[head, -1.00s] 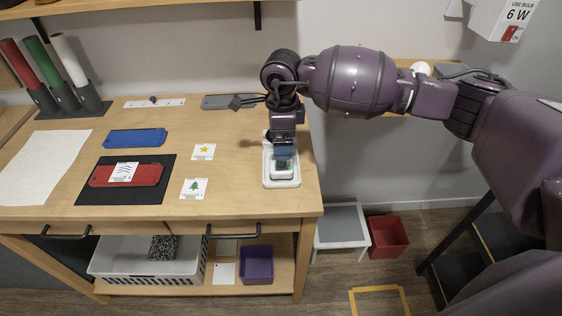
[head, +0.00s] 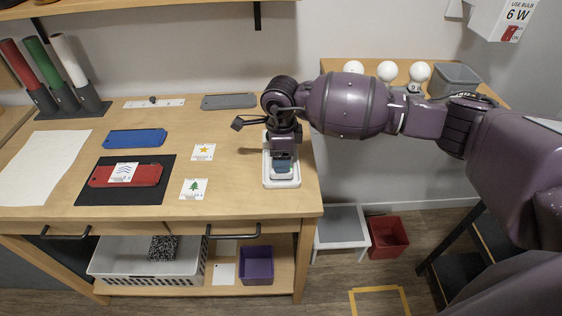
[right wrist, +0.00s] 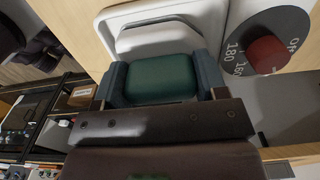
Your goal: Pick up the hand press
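The hand press has a green padded top (right wrist: 160,76) and a white part below it in the right wrist view. It rests at the white tray (head: 268,170) near the right end of the bench. My right gripper (right wrist: 165,85) points down over it, with a blue-grey finger on each side of the green top. I see no clear gap at either side, but cannot tell whether the fingers grip it. In the head view my right gripper (head: 283,165) largely hides the press. My left gripper is not in view.
A dial with a red knob (right wrist: 268,54) is close beside the tray in the wrist view. A grey plate (head: 229,101) lies behind; a star card (head: 204,152) and a tree card (head: 193,189) lie to the left. The bench's right edge is close.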

